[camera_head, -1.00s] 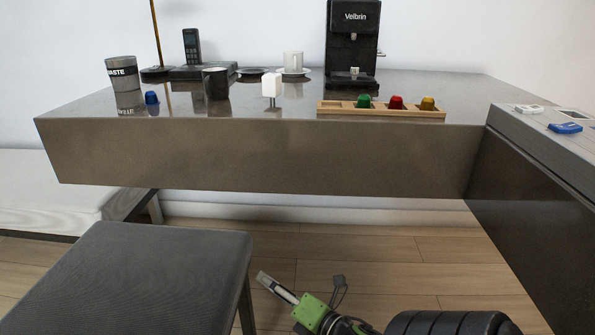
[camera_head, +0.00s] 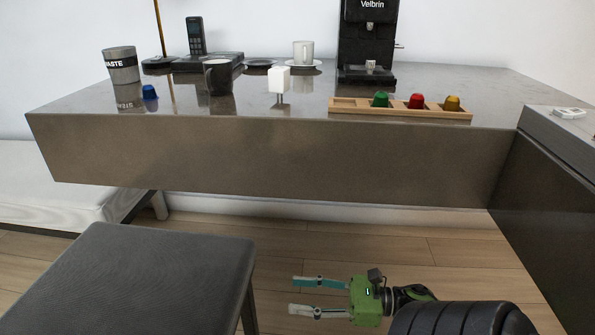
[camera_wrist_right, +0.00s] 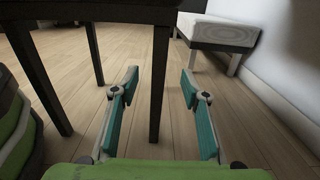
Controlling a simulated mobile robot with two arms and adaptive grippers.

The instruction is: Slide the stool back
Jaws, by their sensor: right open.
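The stool (camera_head: 140,275) has a dark grey padded seat and stands at the lower left of the head view, in front of the vanity. In the right wrist view its dark legs (camera_wrist_right: 158,85) show, with the seat's underside along the top edge. My right gripper (camera_head: 302,296) is open and empty, to the right of the stool and low over the floor, its fingers pointing left toward it. In the right wrist view a stool leg stands ahead, between the open fingers (camera_wrist_right: 160,88) in the picture; I see no clear contact. My left gripper is not in view.
The vanity (camera_head: 270,155) spans the back, holding several items, including a coffee machine (camera_head: 368,40) and a capsule tray (camera_head: 345,106). A dark side panel (camera_head: 550,200) closes off the right. A pale bench (camera_head: 60,185) is at the left. Wooden floor (camera_head: 400,250) is clear under the vanity.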

